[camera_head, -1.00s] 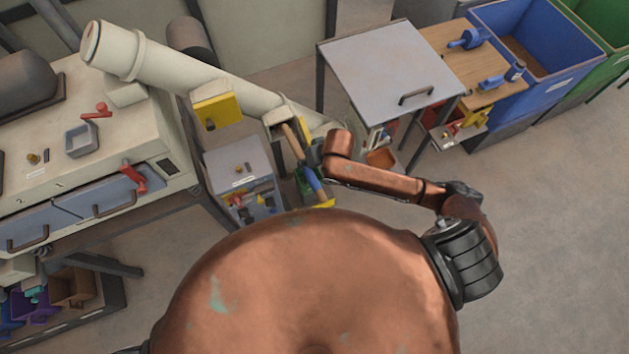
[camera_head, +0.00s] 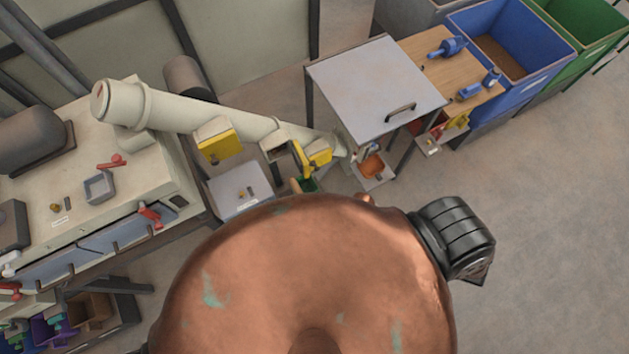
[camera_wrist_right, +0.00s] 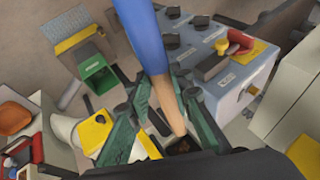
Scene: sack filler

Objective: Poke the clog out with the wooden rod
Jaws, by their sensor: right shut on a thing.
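My right gripper (camera_wrist_right: 164,95) is shut on the wooden rod in the right wrist view. The rod has a blue sleeve (camera_wrist_right: 143,30) toward the top and a bare wooden end (camera_wrist_right: 168,108) pointing down. Near that end is a dark recess with brown material (camera_wrist_right: 182,146); I cannot tell whether this is the clog or whether the rod touches it. In the head view the pale inclined tube (camera_head: 180,113) has an opening (camera_head: 274,149) near its lower end. My right gripper is hidden there behind my body. My left gripper is not in view.
A grey box with black knobs and a red-and-yellow switch (camera_wrist_right: 237,43) stands close to the rod. A green chute (camera_wrist_right: 97,77) is on the other side. In the head view, a grey-topped table (camera_head: 375,85) and blue bin (camera_head: 510,45) stand right; floor at right is clear.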

